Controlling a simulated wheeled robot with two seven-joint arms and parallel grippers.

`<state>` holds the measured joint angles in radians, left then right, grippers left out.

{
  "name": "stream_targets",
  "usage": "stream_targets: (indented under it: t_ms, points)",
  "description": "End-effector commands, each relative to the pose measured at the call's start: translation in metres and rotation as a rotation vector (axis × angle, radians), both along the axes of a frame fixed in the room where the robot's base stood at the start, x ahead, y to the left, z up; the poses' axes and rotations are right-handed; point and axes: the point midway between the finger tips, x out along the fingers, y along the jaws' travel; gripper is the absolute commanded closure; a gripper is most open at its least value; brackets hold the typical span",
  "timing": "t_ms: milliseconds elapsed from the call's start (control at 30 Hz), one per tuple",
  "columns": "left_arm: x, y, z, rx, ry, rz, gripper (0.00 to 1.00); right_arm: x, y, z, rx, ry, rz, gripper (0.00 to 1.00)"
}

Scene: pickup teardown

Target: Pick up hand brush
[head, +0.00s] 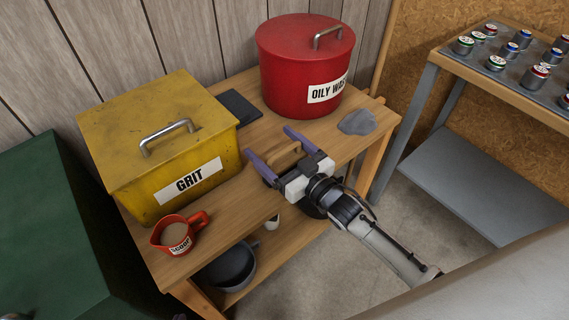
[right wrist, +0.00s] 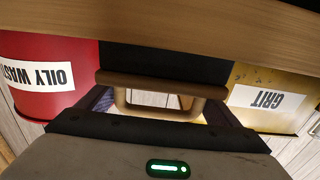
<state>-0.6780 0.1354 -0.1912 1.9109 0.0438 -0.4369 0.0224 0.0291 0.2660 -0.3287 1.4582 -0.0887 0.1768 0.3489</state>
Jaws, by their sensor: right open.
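A tan wooden handle (head: 284,153), which looks like the hand brush's, is near the front edge of the wooden bench top. In the right wrist view a tan looped handle (right wrist: 160,80) spans the space between the fingers. My right gripper (head: 269,142) is open, with its purple fingers apart on either side of the handle. It does not visibly grip it. The brush's bristles cannot be made out; my gripper hides part of that area. My left gripper is not in view.
The bench (head: 212,222) carries a yellow GRIT box (head: 150,150), a red OILY WASTE bin (head: 290,75), a dark flat pad (head: 238,107), a grey rag (head: 357,121) and a red jug (head: 180,233). A dark pan (head: 230,266) sits below. A shelf with several cans stands right.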

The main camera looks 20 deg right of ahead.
Motion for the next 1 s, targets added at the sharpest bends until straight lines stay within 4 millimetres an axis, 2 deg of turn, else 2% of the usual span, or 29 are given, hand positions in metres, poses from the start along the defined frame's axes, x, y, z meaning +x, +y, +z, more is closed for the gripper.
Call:
stream_targets:
  t_ms: [33, 200, 467, 633, 767, 1000]
  points:
    - [0.0, 0.0, 0.0, 0.0, 0.0, 0.0, 1.0, 0.0, 0.0, 0.0, 0.0, 0.0, 0.0, 0.17]
    - [0.0, 0.0, 0.0, 0.0, 0.0, 0.0, 1.0, 0.0, 0.0, 0.0, 0.0, 0.0, 0.0, 0.45]
    - [-0.004, 0.0, -0.001, 0.0, 0.006, 0.0, 1.0, 0.0, 0.0, 0.002, 0.0, -0.002, 0.0, 0.46]
    - [-0.005, 0.0, 0.0, 0.0, 0.009, -0.001, 1.0, 0.0, -0.001, 0.012, 0.0, -0.003, 0.0, 0.46]
    - [-0.005, 0.0, 0.004, 0.0, 0.01, 0.0, 1.0, 0.0, 0.0, 0.03, -0.001, -0.004, 0.001, 0.46]
    - [-0.006, 0.001, 0.012, 0.001, 0.01, 0.001, 1.0, 0.0, 0.0, 0.079, -0.001, -0.006, 0.001, 0.46]
